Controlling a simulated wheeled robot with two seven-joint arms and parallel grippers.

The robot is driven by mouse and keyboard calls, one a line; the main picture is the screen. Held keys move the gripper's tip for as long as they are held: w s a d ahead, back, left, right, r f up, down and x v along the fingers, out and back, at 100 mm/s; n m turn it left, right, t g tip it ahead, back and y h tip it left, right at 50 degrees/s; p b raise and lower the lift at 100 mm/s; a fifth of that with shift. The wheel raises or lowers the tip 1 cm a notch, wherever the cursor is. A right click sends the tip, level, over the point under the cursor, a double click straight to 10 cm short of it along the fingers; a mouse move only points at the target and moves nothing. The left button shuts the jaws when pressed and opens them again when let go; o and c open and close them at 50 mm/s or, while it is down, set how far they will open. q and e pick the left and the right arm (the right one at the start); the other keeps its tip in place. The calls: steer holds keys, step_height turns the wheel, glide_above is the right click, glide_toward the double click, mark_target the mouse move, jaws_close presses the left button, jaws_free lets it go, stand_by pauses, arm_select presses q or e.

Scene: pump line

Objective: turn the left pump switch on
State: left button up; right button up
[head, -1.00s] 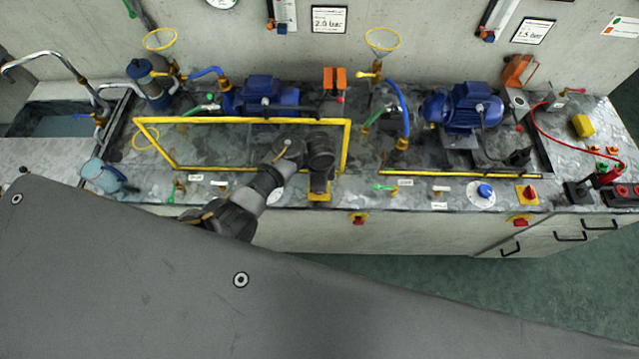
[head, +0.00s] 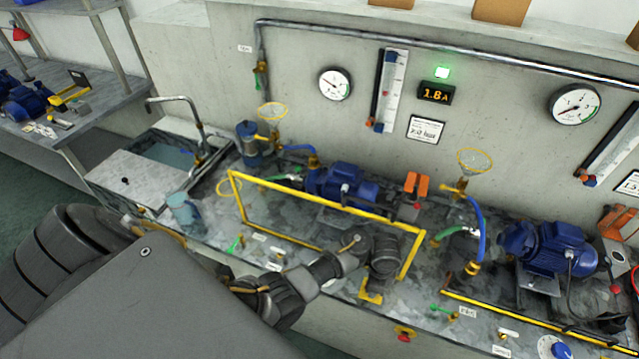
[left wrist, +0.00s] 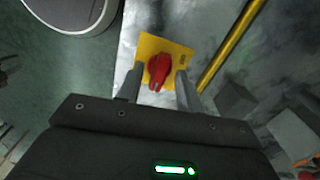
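The left pump switch is a red knob (left wrist: 159,70) on a yellow plate (left wrist: 178,52) in the left wrist view. Its handle stands nearly upright in that picture, slightly tilted. My left gripper (left wrist: 160,88) has one finger on each side of the knob, with visible gaps, so it is open around or just above it. In the head view my left gripper (head: 374,278) points down at the yellow plate (head: 371,296) on the bench's front edge and hides the knob. The left blue pump (head: 343,183) stands behind the yellow frame. My right gripper is not in view.
A display (head: 435,93) reads 1.8 A, with a green lamp (head: 442,72) lit above it. A yellow frame (head: 320,203) stands close behind my left gripper. Another red switch (head: 404,334) is on the bench front. A sink (head: 165,155) is at left.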

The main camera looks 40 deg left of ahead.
arm_select(q)
steer(key=n, duration=0.3)
steer(key=shift+n, duration=0.4)
steer(key=n, duration=0.7)
steer(key=shift+n, duration=0.3)
steer(key=n, duration=0.5)
step_height(320, 180, up, 10)
steer(key=s+a+f+t+b, duration=0.1)
steer(key=s+a+f, duration=0.3)
steer(key=s, duration=0.4)
steer(key=s+a+f+m+b, duration=0.1)
steer(key=s+f+b, duration=0.2)
steer(key=f, duration=0.9)
steer(key=s+a+f+m+b, duration=0.1)
steer(key=s+f+b, duration=0.3)
steer(key=f, duration=0.8)
steer(key=s+a+f+h+b, duration=0.1)
steer(key=s+f+b, duration=0.3)
steer(key=f, duration=0.8)
steer(key=shift+s+m, duration=0.4)
steer(key=shift+s, duration=0.7)
